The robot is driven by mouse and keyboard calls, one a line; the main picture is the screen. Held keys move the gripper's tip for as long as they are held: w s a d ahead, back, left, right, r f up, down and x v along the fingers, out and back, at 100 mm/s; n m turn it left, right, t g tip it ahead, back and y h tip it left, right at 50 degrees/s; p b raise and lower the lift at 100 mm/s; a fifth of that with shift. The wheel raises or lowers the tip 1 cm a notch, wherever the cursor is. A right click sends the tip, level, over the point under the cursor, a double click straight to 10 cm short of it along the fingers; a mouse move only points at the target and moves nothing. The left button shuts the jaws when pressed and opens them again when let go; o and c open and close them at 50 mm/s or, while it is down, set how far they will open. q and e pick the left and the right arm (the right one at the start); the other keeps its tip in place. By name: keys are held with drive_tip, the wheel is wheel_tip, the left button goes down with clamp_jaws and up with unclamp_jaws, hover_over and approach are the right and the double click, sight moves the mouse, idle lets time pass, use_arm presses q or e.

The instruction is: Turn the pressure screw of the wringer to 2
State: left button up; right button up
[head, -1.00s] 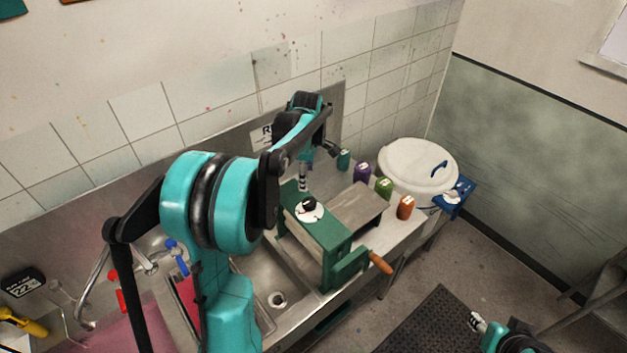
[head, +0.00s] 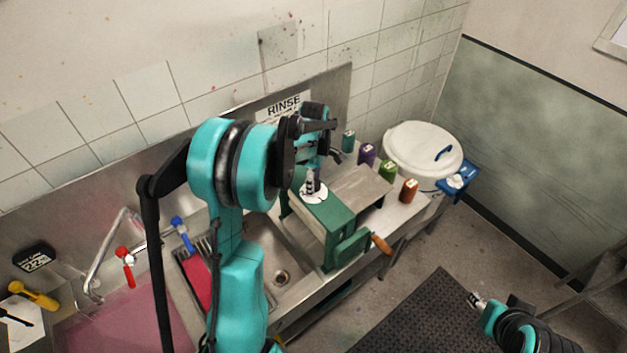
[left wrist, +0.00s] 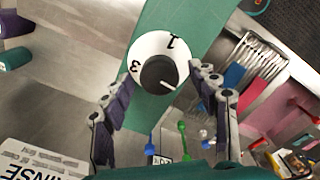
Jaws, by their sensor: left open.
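The green wringer (head: 328,222) stands over the sink's right side. On its top is the pressure screw, a black knob (left wrist: 158,73) on a white dial (head: 314,194). In the left wrist view the dial shows a 3 at the left and another numeral, hard to read, at the top. The knob's white line points to the lower right, away from both. My left gripper (head: 311,186) is at the dial, open, with its fingers (left wrist: 155,79) on either side of the knob; contact is not clear. My right gripper (head: 475,299) hangs empty over the floor, far from the wringer.
The wringer's orange crank handle (head: 381,244) sticks out at the front right. Taps (head: 124,256) and a pink-filled basin (head: 115,320) are at the left.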

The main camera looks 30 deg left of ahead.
use_arm(q)
drive_tip(key=c, duration=1.2)
drive_tip(key=m+b, duration=0.2)
drive_tip(key=shift+w+f+b, duration=0.1)
drive_tip(key=shift+f+b, duration=0.2)
drive_tip(key=shift+b, duration=0.05)
drive_tip(key=m+b, duration=0.1)
drive_tip(key=m, duration=0.1)
drive_tip(key=shift+r+m, duration=0.2)
drive_tip(key=shift+m, duration=0.2)
drive_tip(key=shift+r, duration=0.1)
drive_tip(key=o, duration=1.2)
wheel_tip(320, 180, up, 12)
